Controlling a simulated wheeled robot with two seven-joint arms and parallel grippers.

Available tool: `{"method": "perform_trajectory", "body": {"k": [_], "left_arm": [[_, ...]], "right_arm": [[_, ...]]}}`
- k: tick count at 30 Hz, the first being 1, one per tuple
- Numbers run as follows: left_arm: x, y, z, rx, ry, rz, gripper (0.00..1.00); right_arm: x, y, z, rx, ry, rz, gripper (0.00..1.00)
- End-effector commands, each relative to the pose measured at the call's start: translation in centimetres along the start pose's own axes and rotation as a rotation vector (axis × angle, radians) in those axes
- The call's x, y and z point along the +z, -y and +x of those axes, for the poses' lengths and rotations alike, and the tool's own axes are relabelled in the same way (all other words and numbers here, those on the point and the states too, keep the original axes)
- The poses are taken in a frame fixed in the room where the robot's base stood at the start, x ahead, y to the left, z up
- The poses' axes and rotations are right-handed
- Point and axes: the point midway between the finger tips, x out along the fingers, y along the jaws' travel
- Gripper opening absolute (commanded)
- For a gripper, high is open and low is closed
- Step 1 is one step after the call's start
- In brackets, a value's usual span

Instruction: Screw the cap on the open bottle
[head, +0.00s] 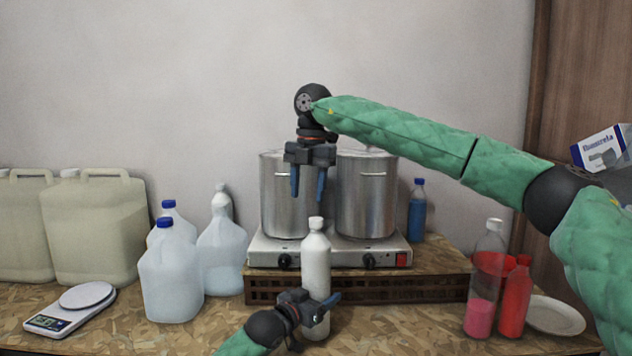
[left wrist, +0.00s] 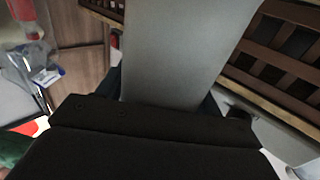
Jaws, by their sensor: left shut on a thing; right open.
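A white bottle (head: 316,262) stands upright at the front middle of the worktop. Its top is white; I cannot tell whether that is a cap or a bare neck. My left gripper (head: 322,308) is shut on the bottle's lower body. In the left wrist view the bottle (left wrist: 185,50) fills the middle as a pale body between the fingers. My right gripper (head: 308,188) is open and points down, above the bottle's top and in front of the pots. I see nothing between its fingers. No loose cap shows.
Two steel pots (head: 366,200) stand on a hotplate (head: 330,254) on a slatted wooden stand (head: 430,283) behind the bottle. Jugs (head: 172,280) and a scale (head: 72,310) are left. A pink-filled bottle (head: 482,300), red bottle (head: 515,300) and plate (head: 556,316) are right.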

Motion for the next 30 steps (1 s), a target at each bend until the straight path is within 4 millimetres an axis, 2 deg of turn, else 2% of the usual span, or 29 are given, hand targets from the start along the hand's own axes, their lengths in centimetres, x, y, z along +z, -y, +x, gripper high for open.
{"method": "perform_trajectory", "body": {"k": [30], "left_arm": [[0.0, 0.0, 0.0, 0.0, 0.0, 0.0, 0.02]], "right_arm": [[0.4, 0.7, -1.6, -0.031, 0.004, -1.486, 0.49]]}}
